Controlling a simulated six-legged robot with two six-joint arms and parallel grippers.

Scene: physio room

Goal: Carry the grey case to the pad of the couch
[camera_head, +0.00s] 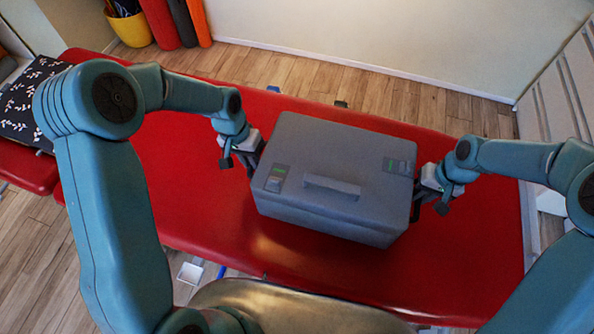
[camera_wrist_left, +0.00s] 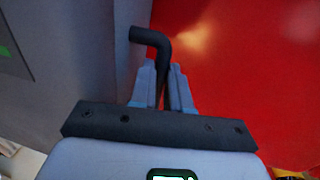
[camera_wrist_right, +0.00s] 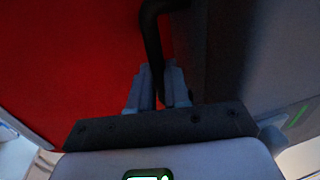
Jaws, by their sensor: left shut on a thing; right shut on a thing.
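The grey case (camera_head: 338,172) is a closed box with a lid handle and latches. In the head view it is over the red pad of the couch (camera_head: 195,210); I cannot tell whether its underside touches the pad. My left gripper (camera_head: 252,158) is at its left side, shut on a dark side handle (camera_wrist_left: 160,55). My right gripper (camera_head: 420,194) is at its right side, shut on the other dark side handle (camera_wrist_right: 153,40). The case's grey wall shows beside each handle in the wrist views. The case's underside is hidden.
A patterned black cushion (camera_head: 30,100) lies at the couch's left end. A yellow bucket (camera_head: 131,29) and rolled mats (camera_head: 180,20) stand by the back wall. A wall-bar frame (camera_head: 560,95) is at the right. The red pad is bare left of the case and in front of it.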

